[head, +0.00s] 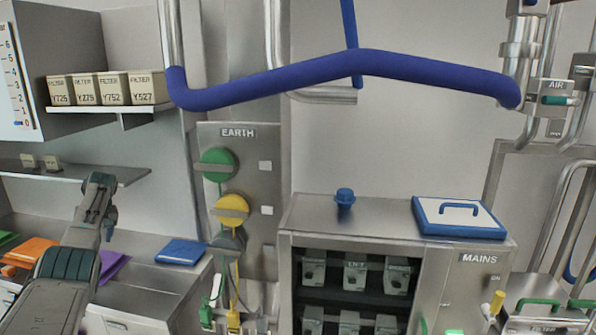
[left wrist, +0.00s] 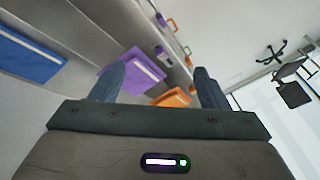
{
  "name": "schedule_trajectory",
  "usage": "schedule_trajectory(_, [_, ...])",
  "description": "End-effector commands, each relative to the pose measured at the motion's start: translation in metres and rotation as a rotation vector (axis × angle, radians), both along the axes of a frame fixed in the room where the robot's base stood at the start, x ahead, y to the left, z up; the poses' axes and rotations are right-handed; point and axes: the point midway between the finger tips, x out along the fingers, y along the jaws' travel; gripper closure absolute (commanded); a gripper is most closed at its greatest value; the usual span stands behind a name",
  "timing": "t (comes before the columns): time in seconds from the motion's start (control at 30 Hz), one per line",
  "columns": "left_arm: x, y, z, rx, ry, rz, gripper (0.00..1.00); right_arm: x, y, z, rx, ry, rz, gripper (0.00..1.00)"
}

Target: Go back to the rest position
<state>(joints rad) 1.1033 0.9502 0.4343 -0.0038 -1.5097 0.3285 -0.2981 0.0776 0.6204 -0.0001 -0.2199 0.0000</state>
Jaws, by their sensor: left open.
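My left gripper (left wrist: 159,85) is open in the left wrist view, with its two dark fingers apart and nothing between them held. A purple folder (left wrist: 135,68) and an orange folder (left wrist: 173,97) show beyond the fingers, and a blue folder (left wrist: 28,58) lies to the left. In the head view my left arm reaches up from the lower left, in front of the counter; its fingers cannot be made out clearly there. My right arm and gripper are in neither view.
A steel cabinet (head: 379,217) stands at the centre right with a blue-handled white lid (head: 459,218) and a blue knob (head: 344,198) on top. A counter (head: 150,290) holds coloured folders. A blue pipe (head: 340,70) crosses overhead.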

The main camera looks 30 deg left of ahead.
Motion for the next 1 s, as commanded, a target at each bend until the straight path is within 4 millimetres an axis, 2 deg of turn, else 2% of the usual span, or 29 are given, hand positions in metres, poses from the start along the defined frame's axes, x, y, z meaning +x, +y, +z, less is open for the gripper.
schedule_trajectory(0.03, [-0.009,0.007,-0.025,0.042,0.04,-0.035,0.31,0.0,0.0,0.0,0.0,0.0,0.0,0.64])
schedule_trajectory(0.1, [-0.018,0.018,-0.053,0.1,0.083,-0.094,0.31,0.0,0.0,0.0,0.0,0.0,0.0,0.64])
schedule_trajectory(0.27, [-0.046,0.038,-0.115,0.219,0.184,-0.245,0.31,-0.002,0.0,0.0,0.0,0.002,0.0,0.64])
schedule_trajectory(0.5, [-0.101,0.058,-0.197,0.354,0.334,-0.511,0.31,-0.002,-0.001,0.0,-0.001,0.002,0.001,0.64])
schedule_trajectory(0.67, [-0.146,0.064,-0.245,0.411,0.425,-0.709,0.31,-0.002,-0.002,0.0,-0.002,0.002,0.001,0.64])
schedule_trajectory(0.8, [-0.191,0.064,-0.283,0.439,0.497,-0.892,0.31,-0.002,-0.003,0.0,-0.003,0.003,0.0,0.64])
schedule_trajectory(1.0, [-0.248,0.057,-0.32,0.446,0.561,-1.113,0.31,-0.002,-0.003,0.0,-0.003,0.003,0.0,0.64])
